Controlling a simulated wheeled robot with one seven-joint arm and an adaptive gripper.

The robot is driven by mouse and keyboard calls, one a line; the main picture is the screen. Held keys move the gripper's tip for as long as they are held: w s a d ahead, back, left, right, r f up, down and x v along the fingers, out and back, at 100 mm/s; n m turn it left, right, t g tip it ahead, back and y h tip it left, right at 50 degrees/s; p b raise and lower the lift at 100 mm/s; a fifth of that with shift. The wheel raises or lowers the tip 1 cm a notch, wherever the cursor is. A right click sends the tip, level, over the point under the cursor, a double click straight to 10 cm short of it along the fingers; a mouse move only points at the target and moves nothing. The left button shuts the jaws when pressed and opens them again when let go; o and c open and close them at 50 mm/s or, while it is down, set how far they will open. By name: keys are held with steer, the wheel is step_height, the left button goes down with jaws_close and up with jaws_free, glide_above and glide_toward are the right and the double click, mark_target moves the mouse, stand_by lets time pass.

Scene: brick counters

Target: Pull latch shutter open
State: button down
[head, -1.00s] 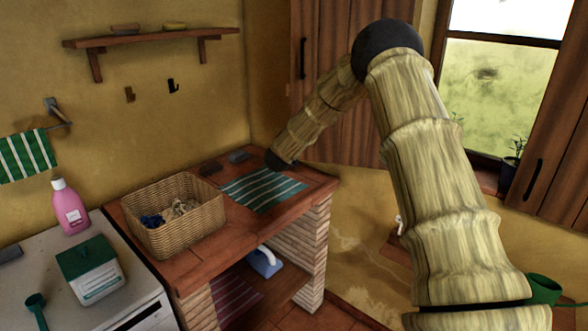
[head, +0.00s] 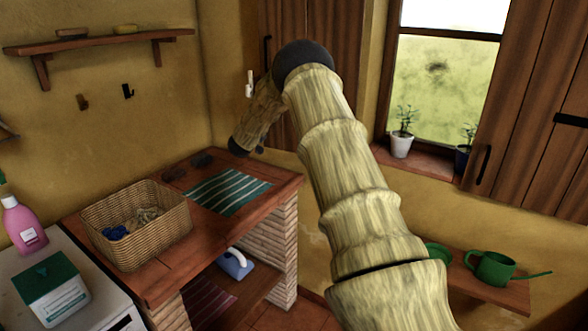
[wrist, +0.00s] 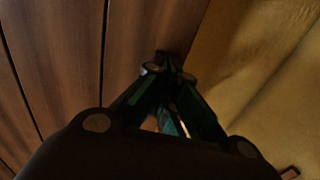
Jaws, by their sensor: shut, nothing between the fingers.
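The left wooden shutter (head: 337,60) stands beside the window with a dark upright handle (head: 267,55) near its left edge. The right shutter (head: 530,95) has a dark handle (head: 483,165) and a black latch piece (head: 570,120). In the wrist view, brown wooden boards (wrist: 60,65) fill the left and a yellow wall fills the right. My gripper (wrist: 167,68) is shut and empty there, its tips near the border of boards and wall; contact cannot be told. No handle shows in that view.
A brick counter (head: 155,270) at left holds a wicker basket (head: 180,205) and a striped cloth (head: 228,190). Potted plants (head: 401,145) stand on the window sill. A green watering can (head: 492,268) is on a low shelf at right. A small pale object (head: 250,83) shows by the left shutter.

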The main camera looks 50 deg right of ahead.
steer(key=shift+a, duration=0.15)
steer(key=w+b+v, duration=0.2)
steer(key=v, duration=1.1)
steer(key=shift+a, duration=0.7)
